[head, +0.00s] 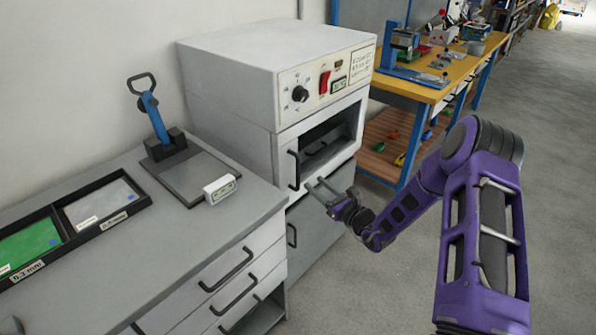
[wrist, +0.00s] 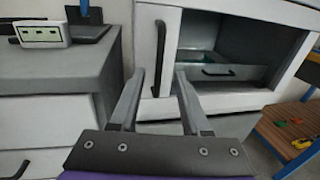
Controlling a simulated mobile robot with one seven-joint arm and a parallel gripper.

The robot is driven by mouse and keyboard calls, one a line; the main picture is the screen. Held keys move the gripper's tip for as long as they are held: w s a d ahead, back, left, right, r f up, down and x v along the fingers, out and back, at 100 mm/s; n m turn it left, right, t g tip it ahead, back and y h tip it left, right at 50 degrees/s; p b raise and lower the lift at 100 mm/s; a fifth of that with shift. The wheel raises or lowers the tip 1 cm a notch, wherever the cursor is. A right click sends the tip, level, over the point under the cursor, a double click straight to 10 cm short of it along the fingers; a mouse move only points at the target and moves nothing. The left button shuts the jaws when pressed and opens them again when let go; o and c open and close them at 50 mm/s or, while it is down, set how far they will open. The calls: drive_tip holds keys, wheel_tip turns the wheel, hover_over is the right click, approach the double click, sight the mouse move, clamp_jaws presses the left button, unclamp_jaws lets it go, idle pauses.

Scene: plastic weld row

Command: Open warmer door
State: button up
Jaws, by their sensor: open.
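The warmer (head: 275,75) is a pale grey cabinet with a control panel on its upper front. Its door (head: 283,155) looks shut, with a white frame around a dark window or opening. A black vertical handle (head: 293,170) is on the door's left side; it also shows in the wrist view (wrist: 160,45). My gripper (head: 316,188) is open and empty, just in front of the door near the handle's lower end. In the wrist view, the handle lines up between my two fingertips (wrist: 160,76). I cannot tell whether the fingertips reach around it.
Inside the warmer is a tray with a black handle (wrist: 217,70). A grey counter (head: 225,225) with drawers stands at left, carrying a blue-handled tool (head: 153,115) and a small white display box (head: 220,189). A yellow-topped workbench (head: 420,88) stands right. Floor at right is open.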

sight(299, 171)
drive_tip(key=x, duration=0.9)
drive_tip(key=shift+w+a+b, duration=0.2)
drive_tip(key=shift+w+b, duration=0.05)
drive_tip(key=shift+b, duration=0.15)
drive_tip(key=shift+c, duration=0.4)
clamp_jaws()
idle(0.4)
